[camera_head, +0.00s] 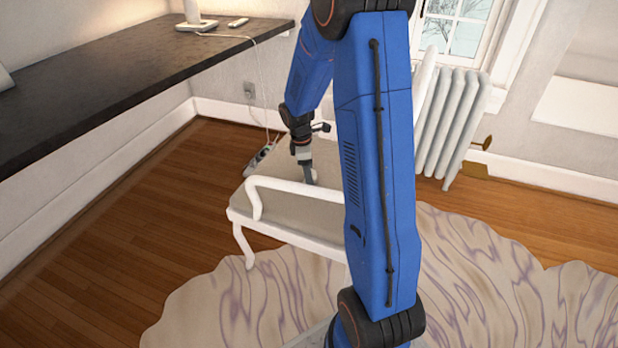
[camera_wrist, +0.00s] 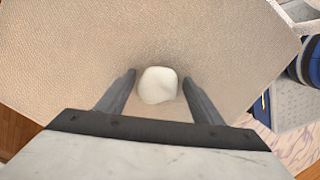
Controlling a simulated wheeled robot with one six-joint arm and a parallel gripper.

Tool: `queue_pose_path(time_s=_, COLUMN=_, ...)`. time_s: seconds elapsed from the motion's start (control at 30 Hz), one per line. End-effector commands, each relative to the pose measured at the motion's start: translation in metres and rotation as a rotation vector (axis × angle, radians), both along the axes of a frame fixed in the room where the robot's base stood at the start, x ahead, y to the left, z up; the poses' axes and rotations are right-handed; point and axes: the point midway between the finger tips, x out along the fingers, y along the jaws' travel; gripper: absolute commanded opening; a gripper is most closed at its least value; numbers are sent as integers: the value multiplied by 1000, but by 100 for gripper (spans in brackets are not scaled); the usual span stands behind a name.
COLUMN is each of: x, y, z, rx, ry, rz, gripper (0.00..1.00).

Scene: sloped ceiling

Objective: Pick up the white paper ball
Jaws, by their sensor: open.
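The white paper ball (camera_wrist: 157,85) shows in the wrist view, resting on the beige seat of a white armchair. My gripper (camera_wrist: 158,88) is open, with one dark finger on each side of the ball. The ball lies between the fingertips, with a small gap visible on both sides. In the head view my gripper (camera_head: 307,177) points down over the chair seat, behind the near armrest. I cannot make out the ball clearly in the head view.
The chair's white armrest (camera_head: 290,187) stands close in front of my gripper. A dark desk (camera_head: 110,75) runs along the left wall. A white radiator (camera_head: 452,125) stands behind, and a wavy rug (camera_head: 245,305) lies under the chair. Wooden floor is open at left.

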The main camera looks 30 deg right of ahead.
Motion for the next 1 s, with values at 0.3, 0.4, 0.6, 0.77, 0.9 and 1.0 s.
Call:
queue_pose_path(time_s=0.3, x=0, y=0, z=-2, rx=0, ry=-1, rz=0, gripper=47)
queue_pose_path(time_s=0.4, x=0, y=0, z=-2, rx=0, ry=-1, rz=0, gripper=23)
queue_pose_path(time_s=0.6, x=0, y=0, z=-2, rx=0, ry=0, rz=0, gripper=21)
queue_pose_path(time_s=0.77, x=0, y=0, z=-1, rx=0, ry=-1, rz=0, gripper=21)
queue_pose_path(time_s=0.9, x=1, y=0, z=10, rx=-1, ry=-3, rz=-1, gripper=21)
queue_pose_path(time_s=1.0, x=1, y=0, z=26, rx=0, ry=-5, rz=-1, gripper=21)
